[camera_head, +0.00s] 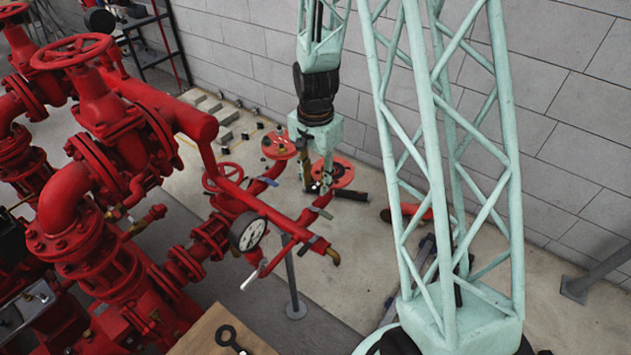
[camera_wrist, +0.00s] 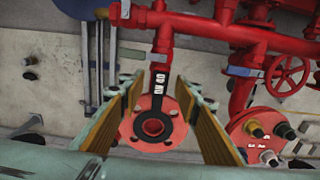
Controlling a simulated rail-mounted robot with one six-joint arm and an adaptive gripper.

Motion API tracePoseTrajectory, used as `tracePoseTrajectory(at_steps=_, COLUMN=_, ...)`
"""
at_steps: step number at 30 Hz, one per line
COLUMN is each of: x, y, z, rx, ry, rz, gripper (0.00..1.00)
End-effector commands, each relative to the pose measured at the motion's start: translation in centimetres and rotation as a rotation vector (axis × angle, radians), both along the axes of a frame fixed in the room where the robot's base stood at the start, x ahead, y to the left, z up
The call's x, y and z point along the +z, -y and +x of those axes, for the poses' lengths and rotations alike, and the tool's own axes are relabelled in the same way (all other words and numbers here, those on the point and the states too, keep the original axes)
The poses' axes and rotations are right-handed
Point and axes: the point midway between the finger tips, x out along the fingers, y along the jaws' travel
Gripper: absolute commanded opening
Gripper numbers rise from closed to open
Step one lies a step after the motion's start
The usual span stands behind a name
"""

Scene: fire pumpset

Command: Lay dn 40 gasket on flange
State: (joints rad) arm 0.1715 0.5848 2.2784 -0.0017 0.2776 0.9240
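The red flange (camera_wrist: 137,128) lies below my gripper, with a bore in its centre. The black DN 40 gasket (camera_wrist: 160,112) rests with its ring around the bore, and its labelled tab points up the picture between my fingers. Whether the ring is exactly centred or fully flat is hard to tell. My gripper (camera_wrist: 157,84) is open, with its fingers apart on either side of the tab. In the head view my gripper (camera_head: 318,182) hangs at the flange (camera_head: 342,174); the gasket is not clear there.
A second red flange (camera_wrist: 240,124) to the right carries several small fittings. A red handwheel (camera_wrist: 288,76) and red pipes (camera_wrist: 205,20) stand close by. In the head view, a pressure gauge (camera_head: 249,232) sits in front of the flanges, and a block wall (camera_head: 240,50) stands behind.

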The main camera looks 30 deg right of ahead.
Motion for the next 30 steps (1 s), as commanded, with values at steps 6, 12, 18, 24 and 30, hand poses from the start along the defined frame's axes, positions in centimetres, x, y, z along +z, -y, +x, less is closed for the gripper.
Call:
tracePoseTrajectory(at_steps=6, x=0.5, y=0.0, z=0.0, rx=0.0, ry=0.001, rz=0.0, gripper=0.3)
tracePoseTrajectory(at_steps=12, x=1.5, y=0.0, z=0.1, rx=0.0, ry=0.001, rz=0.0, gripper=0.3)
tracePoseTrajectory(at_steps=18, x=3.3, y=0.0, z=0.1, rx=0.0, ry=0.003, rz=-0.001, gripper=0.3)
tracePoseTrajectory(at_steps=24, x=5.2, y=0.0, z=0.1, rx=0.0, ry=0.002, rz=0.0, gripper=0.3)
tracePoseTrajectory(at_steps=30, x=7.2, y=0.0, z=0.0, rx=0.0, ry=0.001, rz=0.0, gripper=0.3)
